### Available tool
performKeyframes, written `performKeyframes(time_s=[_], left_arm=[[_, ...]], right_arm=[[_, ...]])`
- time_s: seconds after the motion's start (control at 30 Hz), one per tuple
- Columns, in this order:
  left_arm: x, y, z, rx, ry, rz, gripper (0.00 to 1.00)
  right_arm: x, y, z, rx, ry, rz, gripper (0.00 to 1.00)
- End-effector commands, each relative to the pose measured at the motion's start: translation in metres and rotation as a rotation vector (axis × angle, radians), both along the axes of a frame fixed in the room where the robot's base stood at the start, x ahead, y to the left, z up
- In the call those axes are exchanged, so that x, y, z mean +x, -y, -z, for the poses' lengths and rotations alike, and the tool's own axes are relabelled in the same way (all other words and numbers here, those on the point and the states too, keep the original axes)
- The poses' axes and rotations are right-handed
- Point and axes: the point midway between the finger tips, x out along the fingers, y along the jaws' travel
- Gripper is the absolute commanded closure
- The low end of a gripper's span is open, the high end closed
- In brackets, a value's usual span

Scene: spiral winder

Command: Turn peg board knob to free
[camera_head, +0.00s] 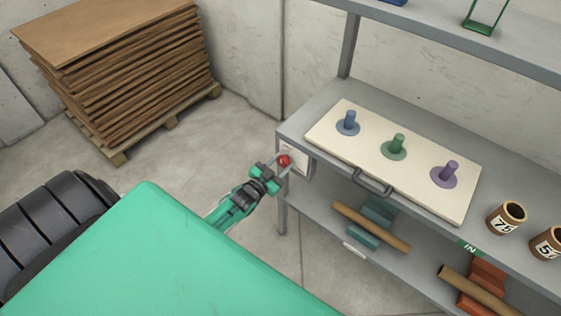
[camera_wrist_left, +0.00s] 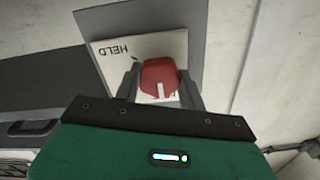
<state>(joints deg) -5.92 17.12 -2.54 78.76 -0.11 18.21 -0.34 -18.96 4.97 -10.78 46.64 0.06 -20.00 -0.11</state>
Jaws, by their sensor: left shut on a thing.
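The red knob (camera_head: 284,160) sits on a plate on the end of the shelf unit. In the left wrist view the knob (camera_wrist_left: 158,76) shows a white pointer mark that points down in the picture. A white label plate (camera_wrist_left: 112,50) behind it reads HELD, upside down, up and left of the knob; a second marking below the knob is mostly hidden. My left gripper (camera_head: 277,169) is shut on the knob, with one finger on each side in the left wrist view (camera_wrist_left: 160,86). The peg board (camera_head: 325,135) lies on the shelf. My right gripper is not in view.
The peg board bears a blue peg (camera_head: 349,120), a green peg (camera_head: 398,144) and a purple peg (camera_head: 449,171), with a handle (camera_head: 372,185) at its front. Cardboard tubes (camera_head: 507,218) stand right of it. A cardboard stack (camera_head: 125,75) is at the back left. Floor between is clear.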

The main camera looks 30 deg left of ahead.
Motion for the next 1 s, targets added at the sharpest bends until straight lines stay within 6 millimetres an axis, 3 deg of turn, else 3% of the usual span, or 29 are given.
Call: performKeyframes(time_s=[0.17,0.2,0.3,0.67,1.0], left_arm=[[-0.001,0.000,0.001,-0.003,-0.003,0.000,0.82],[-0.001,0.000,0.002,-0.003,-0.003,0.000,0.54],[-0.001,0.000,0.001,-0.003,-0.002,-0.001,0.38],[-0.004,0.000,0.001,-0.001,-0.001,0.000,0.38],[-0.055,-0.004,0.002,-0.001,-0.003,0.000,0.38]], right_arm=[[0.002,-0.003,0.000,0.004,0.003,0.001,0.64],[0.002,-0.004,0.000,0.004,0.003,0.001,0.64],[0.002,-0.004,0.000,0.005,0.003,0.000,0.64],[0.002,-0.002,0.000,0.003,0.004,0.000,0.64],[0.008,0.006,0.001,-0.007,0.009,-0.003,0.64]])
